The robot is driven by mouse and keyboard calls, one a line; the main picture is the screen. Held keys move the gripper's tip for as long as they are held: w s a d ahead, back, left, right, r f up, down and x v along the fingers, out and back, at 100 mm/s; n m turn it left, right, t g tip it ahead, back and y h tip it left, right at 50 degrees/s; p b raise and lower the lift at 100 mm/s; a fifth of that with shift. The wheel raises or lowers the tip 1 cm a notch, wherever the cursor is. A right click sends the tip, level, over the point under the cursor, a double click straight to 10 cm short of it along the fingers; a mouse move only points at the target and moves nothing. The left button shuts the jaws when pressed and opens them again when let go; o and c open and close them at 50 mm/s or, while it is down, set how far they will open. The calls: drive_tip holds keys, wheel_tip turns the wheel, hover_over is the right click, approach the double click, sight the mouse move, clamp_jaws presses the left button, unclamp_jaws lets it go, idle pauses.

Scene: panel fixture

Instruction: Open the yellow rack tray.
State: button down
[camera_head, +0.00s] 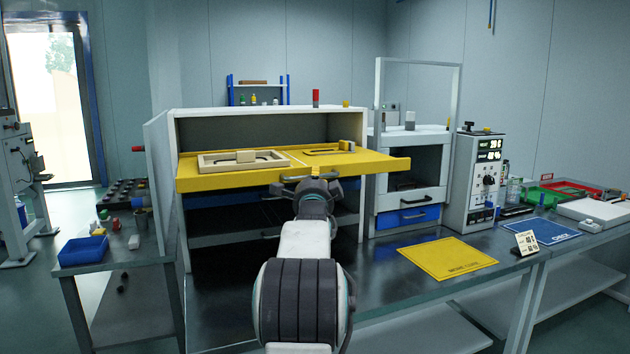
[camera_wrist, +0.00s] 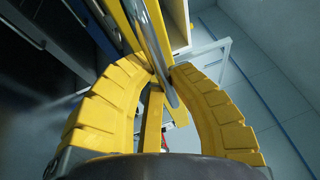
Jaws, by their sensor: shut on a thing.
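The yellow rack tray (camera_head: 350,163) is the top level of the rack and stands out past its front. In the wrist view, its yellow front (camera_wrist: 130,28) runs up from the middle. A grey metal bar handle (camera_wrist: 160,50) runs along that front. My gripper (camera_head: 308,178) is at the middle of the tray's front. In the wrist view my gripper (camera_wrist: 163,72) has its yellow fingers closed on the bar. My arm and gripper hide part of the handle and front in the head view.
A pale frame (camera_head: 218,166) and small blocks lie on the tray. Darker trays sit below it. To the right stand a cabinet with a blue drawer (camera_head: 407,217) and an instrument box (camera_head: 476,180). A yellow mat (camera_head: 447,258) lies on the bench, otherwise clear in front.

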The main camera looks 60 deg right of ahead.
drive_tip(key=c, duration=1.1)
unclamp_jaws()
drive_tip(key=shift+a, duration=0.1)
drive_tip(key=shift+v, duration=5.9)
